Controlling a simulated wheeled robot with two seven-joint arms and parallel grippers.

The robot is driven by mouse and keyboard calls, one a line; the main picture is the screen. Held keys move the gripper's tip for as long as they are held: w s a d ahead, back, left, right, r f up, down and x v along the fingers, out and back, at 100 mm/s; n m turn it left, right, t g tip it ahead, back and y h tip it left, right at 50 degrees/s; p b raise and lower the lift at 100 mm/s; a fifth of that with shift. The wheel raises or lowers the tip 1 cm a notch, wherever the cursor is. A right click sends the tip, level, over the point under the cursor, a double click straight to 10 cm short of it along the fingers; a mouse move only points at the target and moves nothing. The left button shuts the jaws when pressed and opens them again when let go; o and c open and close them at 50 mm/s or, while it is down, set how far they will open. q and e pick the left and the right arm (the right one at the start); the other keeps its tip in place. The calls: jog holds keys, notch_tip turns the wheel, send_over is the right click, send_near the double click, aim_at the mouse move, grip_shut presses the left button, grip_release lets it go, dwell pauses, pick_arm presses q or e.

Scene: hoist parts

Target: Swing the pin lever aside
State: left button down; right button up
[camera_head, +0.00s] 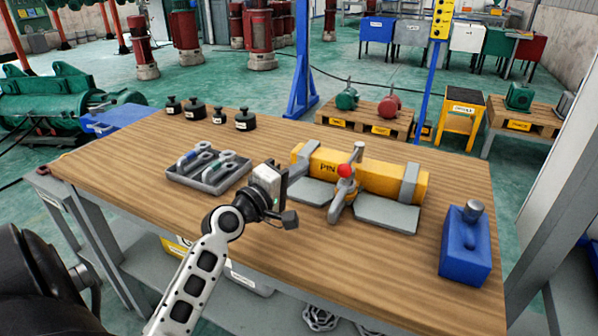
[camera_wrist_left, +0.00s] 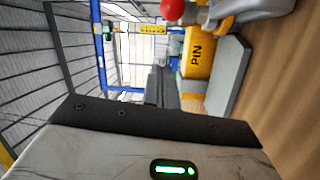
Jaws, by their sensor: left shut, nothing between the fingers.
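The grey pin lever (camera_head: 341,201) with a red ball knob (camera_head: 345,171) stands in front of the yellow block marked PIN (camera_head: 385,179), on the wooden table. In the left wrist view the red knob (camera_wrist_left: 172,9) is at the top edge, beside the yellow PIN block (camera_wrist_left: 199,54). My left gripper (camera_head: 296,171) is left of the lever, apart from the knob. Its fingers (camera_wrist_left: 161,86) are shut with nothing between them. The fingers are partly hidden by the gripper body in the head view. My right gripper is not in view.
A grey tray with small parts (camera_head: 208,168) lies left of my gripper. Several black weights (camera_head: 245,120) stand at the table's back left. A blue block with a metal knob (camera_head: 465,245) stands at the right. Grey plates (camera_head: 388,214) flank the lever. The table's front is clear.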

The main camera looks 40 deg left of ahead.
aim_at(352, 159)
pick_arm(q)
jog(key=w+d, duration=0.1)
jog(key=w, duration=0.1)
jog(key=w+d+p, duration=0.1)
jog(key=w, duration=0.1)
jog(key=w+d, duration=0.1)
jog(key=w, duration=0.1)
jog(key=shift+d+p, duration=0.1)
jog(key=shift+p, duration=0.2)
jog(key=shift+s+d+f, duration=0.15)
jog(key=shift+d+f, duration=0.05)
jog(key=shift+d, duration=0.1)
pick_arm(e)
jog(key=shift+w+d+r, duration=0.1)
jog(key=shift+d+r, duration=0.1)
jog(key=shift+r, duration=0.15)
